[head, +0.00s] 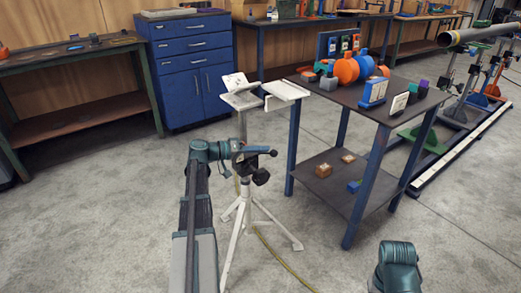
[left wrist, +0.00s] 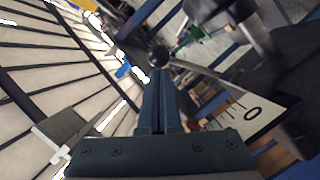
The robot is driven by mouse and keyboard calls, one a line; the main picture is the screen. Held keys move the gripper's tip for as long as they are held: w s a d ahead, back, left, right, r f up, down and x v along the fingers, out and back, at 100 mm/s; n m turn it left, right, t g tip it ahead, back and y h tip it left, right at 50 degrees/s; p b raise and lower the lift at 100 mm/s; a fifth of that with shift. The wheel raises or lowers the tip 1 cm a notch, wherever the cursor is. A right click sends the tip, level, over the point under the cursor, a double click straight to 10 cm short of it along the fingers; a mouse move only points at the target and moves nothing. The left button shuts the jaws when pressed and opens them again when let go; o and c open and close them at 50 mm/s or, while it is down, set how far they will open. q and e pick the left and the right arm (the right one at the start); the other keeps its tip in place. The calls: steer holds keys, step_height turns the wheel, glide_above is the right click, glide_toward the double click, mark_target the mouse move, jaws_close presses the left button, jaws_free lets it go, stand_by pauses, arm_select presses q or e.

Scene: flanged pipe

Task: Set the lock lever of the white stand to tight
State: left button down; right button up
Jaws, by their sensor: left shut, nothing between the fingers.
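The white stand (head: 242,128) stands left of the dark table in the head view, with a tilted two-part white top and splayed legs. My left gripper (head: 266,150) is in front of its post. In the left wrist view my left gripper (left wrist: 160,75) is shut and empty. A black ball knob (left wrist: 158,56) on a thin grey rod, seemingly the lock lever, appears just past the fingertips; I cannot tell if they touch it. A white plate with black marks (left wrist: 250,112) lies to the right. My right arm shows at the bottom right of the head view; its gripper is out of view.
The dark table (head: 330,105) with blue legs stands close right of the stand, carrying orange and blue parts. A blue cabinet (head: 190,75) is behind. A yellowish hose (head: 275,255) lies on the floor near the stand's legs. The floor to the left is clear.

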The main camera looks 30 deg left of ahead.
mark_target(265, 169)
arm_select(q)
steer(key=f+m+b, duration=0.1)
steer(key=d+f, duration=0.1)
steer(key=s+d+f+m+y+b, duration=0.1)
steer(key=f, duration=0.1)
steer(key=shift+d+m+b, duration=0.1)
steer(key=shift+m+b, duration=0.2)
steer(key=shift+d+f, duration=0.1)
arm_select(e)
step_height(265, 169, down, 3)
steer(key=shift+r, duration=0.1)
